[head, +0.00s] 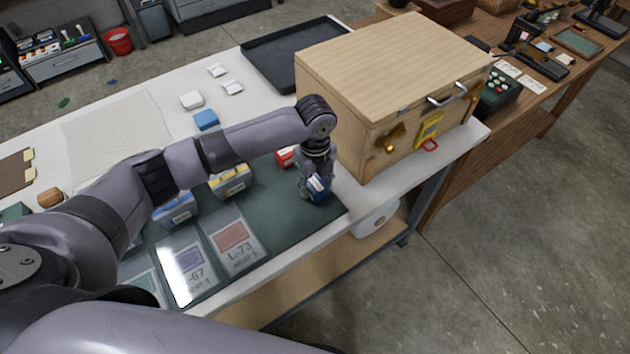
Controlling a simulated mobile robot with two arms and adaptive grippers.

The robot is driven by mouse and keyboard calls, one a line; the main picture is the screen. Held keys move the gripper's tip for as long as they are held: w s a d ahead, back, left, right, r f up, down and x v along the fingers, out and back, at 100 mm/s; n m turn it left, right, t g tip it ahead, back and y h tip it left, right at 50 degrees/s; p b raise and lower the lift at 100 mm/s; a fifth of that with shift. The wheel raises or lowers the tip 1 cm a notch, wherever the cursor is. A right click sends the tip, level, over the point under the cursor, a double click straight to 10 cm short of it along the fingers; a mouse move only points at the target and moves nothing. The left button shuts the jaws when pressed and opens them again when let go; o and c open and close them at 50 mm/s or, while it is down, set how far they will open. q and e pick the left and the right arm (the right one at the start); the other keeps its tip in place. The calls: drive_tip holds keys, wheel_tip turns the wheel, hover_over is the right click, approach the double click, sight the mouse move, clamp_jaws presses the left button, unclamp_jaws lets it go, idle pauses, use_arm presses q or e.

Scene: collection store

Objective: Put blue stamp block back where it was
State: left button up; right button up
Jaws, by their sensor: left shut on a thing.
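My left gripper (317,178) points down over the right end of the dark green mat (280,215). It is shut on a small blue stamp block (319,188) with a pale label. The block is at or just above the mat; I cannot tell whether it touches. A red block (285,156) sits behind and left of the gripper, partly hidden. A yellow-labelled box (230,182) and a blue-grey box (175,210) stand farther left on the mat, partly behind my arm. My right gripper is not in view.
A large wooden chest (400,75) stands close behind and right of the gripper. Labelled cards (233,245) lie at the mat's front. A blue piece (206,120), small white pieces (192,99) and a black tray (285,55) are farther back. The table's front edge is close.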

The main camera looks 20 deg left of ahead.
sight(315, 183)
use_arm(q)
drive_tip(key=shift+f, duration=0.2)
drive_tip(key=o, duration=0.7)
drive_tip(key=shift+o, duration=1.1)
drive_tip(key=shift+r, duration=0.1)
wheel_tip(315, 183, up, 12)
drive_tip(key=b, duration=0.3)
drive_tip(key=shift+r, duration=0.15)
